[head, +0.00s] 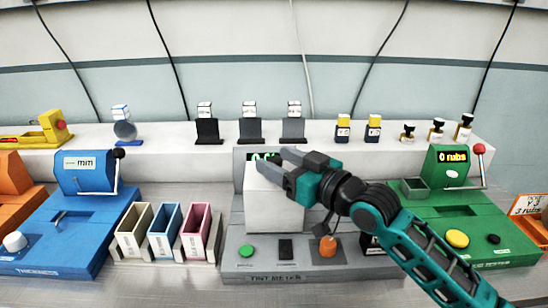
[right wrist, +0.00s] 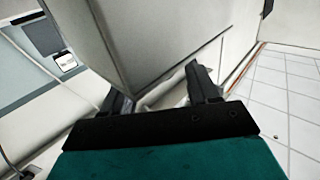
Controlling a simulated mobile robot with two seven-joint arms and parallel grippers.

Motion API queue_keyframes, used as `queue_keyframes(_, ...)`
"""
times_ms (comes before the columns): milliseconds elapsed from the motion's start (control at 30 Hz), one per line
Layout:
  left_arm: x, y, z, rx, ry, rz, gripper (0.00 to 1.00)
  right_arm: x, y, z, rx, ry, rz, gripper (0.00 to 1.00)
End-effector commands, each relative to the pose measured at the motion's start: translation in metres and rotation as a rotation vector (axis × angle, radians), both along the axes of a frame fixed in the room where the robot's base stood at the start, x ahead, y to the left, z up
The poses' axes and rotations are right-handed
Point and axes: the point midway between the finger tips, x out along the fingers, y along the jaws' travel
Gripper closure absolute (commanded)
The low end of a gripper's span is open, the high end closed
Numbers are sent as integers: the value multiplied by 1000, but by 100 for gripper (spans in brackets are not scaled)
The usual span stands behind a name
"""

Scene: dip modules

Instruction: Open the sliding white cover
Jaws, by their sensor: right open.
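The white cover (head: 273,208) is a plain box-shaped block standing on the grey tint meter (head: 240,258), behind its front controls. My right gripper (head: 277,162) is open at the top of the cover, with its fingers pointing left over the upper edge. In the right wrist view the two open fingers (right wrist: 160,90) stand on either side of a large pale block (right wrist: 160,38), which looks like the cover. Whether the fingers touch it I cannot tell. The green display (head: 262,156) behind the cover is partly hidden. My left gripper is not in view.
The tint meter's front has a green button (head: 247,251), a black switch (head: 286,249) and an orange knob (head: 327,246). Three coloured bins (head: 165,232) and a blue machine (head: 75,225) stand left, a green machine (head: 470,225) right. Small items line the back shelf (head: 170,133).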

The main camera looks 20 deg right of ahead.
Motion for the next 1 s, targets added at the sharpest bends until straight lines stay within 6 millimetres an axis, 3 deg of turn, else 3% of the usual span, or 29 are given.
queue_keyframes(200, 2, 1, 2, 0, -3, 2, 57, 14, 8, 0, 0, 0, 0, 41)
queue_keyframes(500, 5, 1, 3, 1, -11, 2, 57, 15, 9, 0, -1, 0, 0, 41)
queue_keyframes(1000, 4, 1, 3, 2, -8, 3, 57, 15, 8, 0, 0, 0, 0, 88)
